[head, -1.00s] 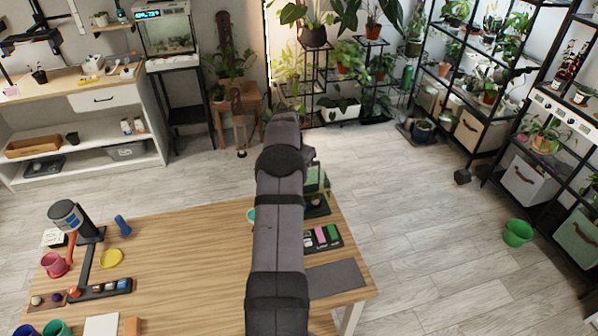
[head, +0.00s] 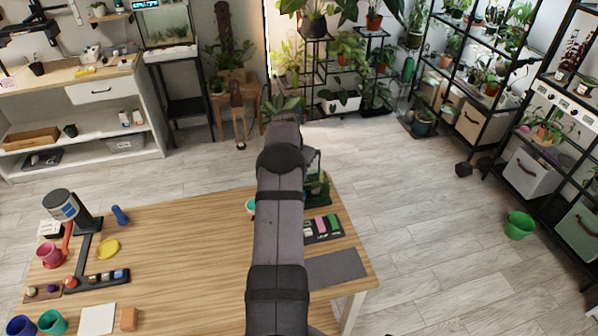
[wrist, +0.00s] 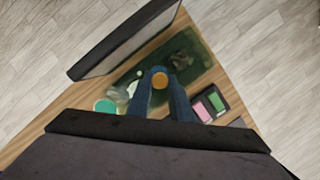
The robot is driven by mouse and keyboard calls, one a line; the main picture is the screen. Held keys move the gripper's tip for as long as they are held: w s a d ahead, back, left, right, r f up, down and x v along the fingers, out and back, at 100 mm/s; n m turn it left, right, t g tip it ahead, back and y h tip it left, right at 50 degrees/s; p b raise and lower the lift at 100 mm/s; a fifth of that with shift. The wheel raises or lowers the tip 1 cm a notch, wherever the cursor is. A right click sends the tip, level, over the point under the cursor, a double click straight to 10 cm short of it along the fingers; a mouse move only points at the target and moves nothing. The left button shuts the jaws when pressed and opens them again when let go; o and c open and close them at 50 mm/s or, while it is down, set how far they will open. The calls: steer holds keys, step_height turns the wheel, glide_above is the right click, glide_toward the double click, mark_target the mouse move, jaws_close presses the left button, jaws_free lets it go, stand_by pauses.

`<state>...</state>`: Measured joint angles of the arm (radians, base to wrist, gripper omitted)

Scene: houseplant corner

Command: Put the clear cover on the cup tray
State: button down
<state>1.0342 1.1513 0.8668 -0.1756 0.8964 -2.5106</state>
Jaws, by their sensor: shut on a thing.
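My gripper (wrist: 160,92) is shut on the orange knob of the clear cover (wrist: 160,80). In the head view my arm hides the gripper, and part of the cover (head: 313,163) shows right of the arm as a pale see-through shape. The dark green cup tray (wrist: 205,65) lies below and beyond the fingers in the wrist view. It also shows just right of my arm in the head view (head: 318,190). The cover looks to be above the tray, but its lower edge is faint, and I cannot tell whether they touch.
A teal round thing (wrist: 105,106) stands left of the tray. A black holder with pink and green blocks (head: 322,228) lies nearer on the table, beside a grey mat (head: 335,267). The table's right edge is close. The table middle (head: 190,255) is mostly clear.

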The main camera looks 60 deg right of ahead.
steer(key=shift+f, duration=0.1)
stand_by(0.7)
steer(key=c, duration=1)
jaws_free()
steer(key=shift+r+p, duration=2.5)
steer(key=shift+r, duration=1.05)
